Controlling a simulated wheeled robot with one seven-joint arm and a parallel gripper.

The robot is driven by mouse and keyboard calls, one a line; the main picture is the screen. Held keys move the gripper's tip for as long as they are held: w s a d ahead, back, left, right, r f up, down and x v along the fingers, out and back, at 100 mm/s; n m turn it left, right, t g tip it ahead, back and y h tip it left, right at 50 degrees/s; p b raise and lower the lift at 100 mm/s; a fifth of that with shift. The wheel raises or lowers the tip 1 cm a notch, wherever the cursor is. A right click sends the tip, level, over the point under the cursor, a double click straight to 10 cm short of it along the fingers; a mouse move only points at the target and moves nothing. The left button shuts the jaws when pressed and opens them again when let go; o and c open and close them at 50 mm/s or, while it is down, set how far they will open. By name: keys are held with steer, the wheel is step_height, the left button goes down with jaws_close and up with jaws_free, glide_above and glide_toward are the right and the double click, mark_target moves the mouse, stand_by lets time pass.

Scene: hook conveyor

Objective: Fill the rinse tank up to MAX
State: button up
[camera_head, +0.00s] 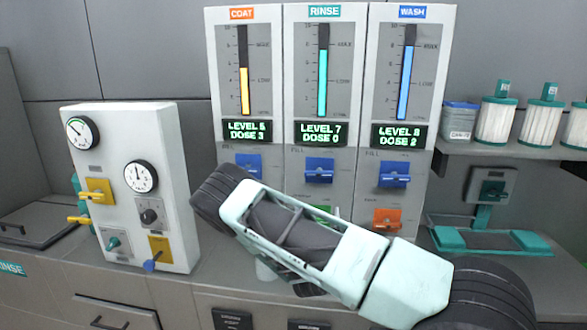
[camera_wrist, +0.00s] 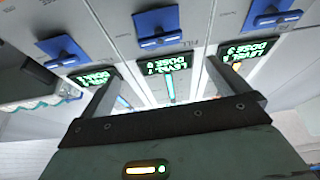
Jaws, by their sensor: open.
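The rinse tank gauge (camera_head: 323,82), in the middle panel under a teal RINSE label (camera_head: 324,12), shows a teal column ending just below the upper mark, whose small label is blurred. Its display (camera_head: 321,133) reads LEVEL 7, DOSE 0. The blue rinse FILL lever (camera_head: 319,170) sits below it, and also shows in the wrist view (camera_wrist: 160,25). My gripper (camera_wrist: 163,75) is open and empty, its two fingers apart and pointing at the panels near the rinse display. In the head view my arm covers the lower panels and the fingers cannot be made out.
The COAT panel (camera_head: 243,80) and WASH panel (camera_head: 405,80) flank it, with blue levers (camera_head: 249,166) and (camera_head: 393,174). An orange lever (camera_head: 387,219) is at lower right. A white gauge box (camera_head: 125,190) stands left. Filters (camera_head: 497,118) sit on the right shelf (camera_head: 520,150).

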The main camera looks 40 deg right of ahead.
mark_target(319, 176)
steer(key=p+x, duration=0.6)
steer(key=x, duration=1)
steer(key=shift+w+d+r+p, duration=0.2)
steer(key=shift+w+d+p, duration=0.1)
steer(key=shift+w+d, duration=0.2)
steer(key=shift+c, duration=0.3)
steer(key=c, duration=0.6)
